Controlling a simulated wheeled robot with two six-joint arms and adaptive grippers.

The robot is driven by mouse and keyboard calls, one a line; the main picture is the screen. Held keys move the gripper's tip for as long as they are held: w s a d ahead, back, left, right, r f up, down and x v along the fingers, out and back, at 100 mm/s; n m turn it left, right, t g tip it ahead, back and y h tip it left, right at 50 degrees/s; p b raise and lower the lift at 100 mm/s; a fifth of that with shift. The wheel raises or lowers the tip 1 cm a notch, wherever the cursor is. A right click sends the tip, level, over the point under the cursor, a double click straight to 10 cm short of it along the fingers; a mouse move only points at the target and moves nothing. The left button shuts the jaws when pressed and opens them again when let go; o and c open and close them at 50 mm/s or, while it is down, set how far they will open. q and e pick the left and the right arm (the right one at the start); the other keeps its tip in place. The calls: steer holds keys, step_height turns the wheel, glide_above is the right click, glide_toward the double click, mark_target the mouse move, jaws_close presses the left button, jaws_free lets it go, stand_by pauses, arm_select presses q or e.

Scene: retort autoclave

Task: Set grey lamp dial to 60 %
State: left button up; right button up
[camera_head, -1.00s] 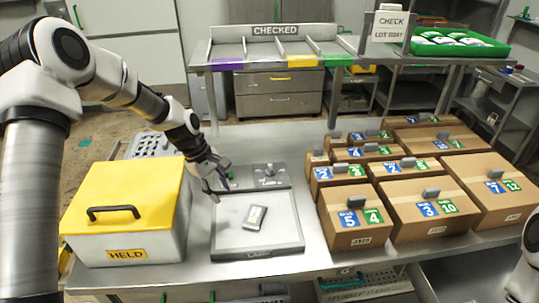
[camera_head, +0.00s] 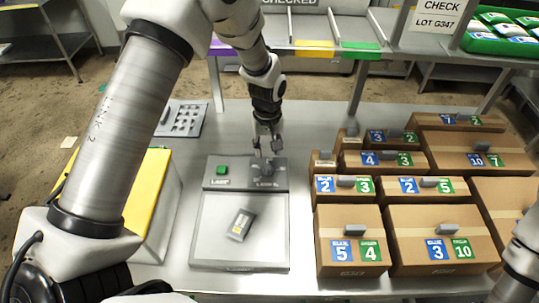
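The grey lamp dial (camera_head: 267,169) is on the right of the grey control strip (camera_head: 238,184) at the back of the lamp box. Its setting is too small to read. My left gripper (camera_head: 267,150) points down right over the dial, with its fingers apart. The fingertips overlap the dial in the picture, and I cannot tell whether they touch it. A green button (camera_head: 222,170) is on the left of the same strip. A grey pouch (camera_head: 241,224) with a pale label lies on the lamp plate (camera_head: 215,248). My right gripper is out of view.
Several brown cartons (camera_head: 348,217) with blue and green number labels stand at the right. A yellow-lidded box (camera_head: 148,192) is at the left, partly behind my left arm. A grey perforated tray (camera_head: 181,119) lies behind it. The checked shelf (camera_head: 300,47) is at the back.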

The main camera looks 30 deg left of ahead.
mark_target(268, 165)
arm_select(q)
steer(key=f, duration=0.2)
steer(key=f+p, duration=0.1)
steer(key=shift+s+a, duration=0.1)
steer(key=shift+s, duration=0.15)
steer(key=f, duration=0.2)
steer(key=w+f+p, duration=0.1)
steer(key=f, duration=0.1)
steer(key=shift+w+f, duration=0.15)
steer(key=shift+w, duration=0.05)
steer(key=shift+s, duration=0.45)
steer(key=shift+c, duration=0.3)
steer(key=c, duration=0.6)
steer(key=shift+w, duration=0.15)
jaws_close()
